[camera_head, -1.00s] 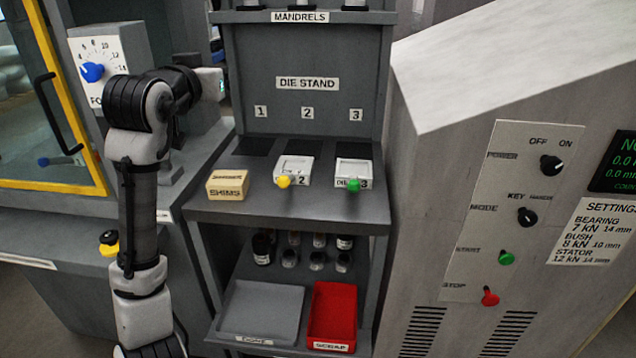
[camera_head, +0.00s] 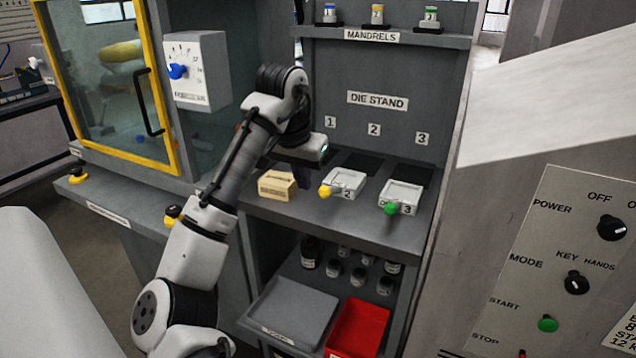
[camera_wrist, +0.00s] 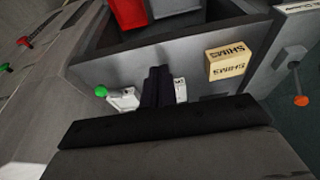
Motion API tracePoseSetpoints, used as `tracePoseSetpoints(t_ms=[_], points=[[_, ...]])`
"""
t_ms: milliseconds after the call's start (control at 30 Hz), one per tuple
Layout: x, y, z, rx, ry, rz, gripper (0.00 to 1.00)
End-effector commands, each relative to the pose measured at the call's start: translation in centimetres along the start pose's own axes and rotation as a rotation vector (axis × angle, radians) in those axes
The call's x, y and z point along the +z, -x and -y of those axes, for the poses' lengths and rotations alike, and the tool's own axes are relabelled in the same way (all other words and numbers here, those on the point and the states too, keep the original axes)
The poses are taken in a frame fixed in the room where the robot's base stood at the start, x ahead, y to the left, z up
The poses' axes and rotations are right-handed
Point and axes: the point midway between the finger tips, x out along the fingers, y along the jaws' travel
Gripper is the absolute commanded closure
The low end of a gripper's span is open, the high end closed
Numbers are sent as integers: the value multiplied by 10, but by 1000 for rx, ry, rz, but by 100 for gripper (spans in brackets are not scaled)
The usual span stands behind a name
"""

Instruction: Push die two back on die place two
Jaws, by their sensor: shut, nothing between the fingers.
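Die two (camera_head: 346,182) is a pale square block with a yellow knob at its front, marked 2. It sits on the grey shelf in front of die place two (camera_head: 363,162), a dark patch below the back-wall number 2. My gripper (camera_head: 297,166) is left of die two, behind the shims box, its tips mostly hidden in the head view. In the wrist view my gripper (camera_wrist: 158,72) is shut and empty. Its dark fingers hide part of a pale block (camera_wrist: 181,90), likely die two; contact cannot be told.
Die three (camera_head: 402,196) with a green knob sits right of die two. The shims box (camera_head: 277,185) stands to the left. Below are several dark jars, a grey tray (camera_head: 292,311) and a red scrap bin (camera_head: 357,330). A grey control cabinet (camera_head: 545,230) stands at right.

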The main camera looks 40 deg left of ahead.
Motion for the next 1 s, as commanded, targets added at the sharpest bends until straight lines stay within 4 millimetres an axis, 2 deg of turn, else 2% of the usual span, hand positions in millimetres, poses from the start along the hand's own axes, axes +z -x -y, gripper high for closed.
tracePoseSetpoints(t_ms=[400, 500, 667, 1000], points=[[-1, -86, -1, 2, -1, -1, 100], [-18, -87, -1, -1, -3, -3, 100], [-34, -94, -2, 0, -3, -3, 100], [-40, -97, -2, 1, -3, -5, 100]])
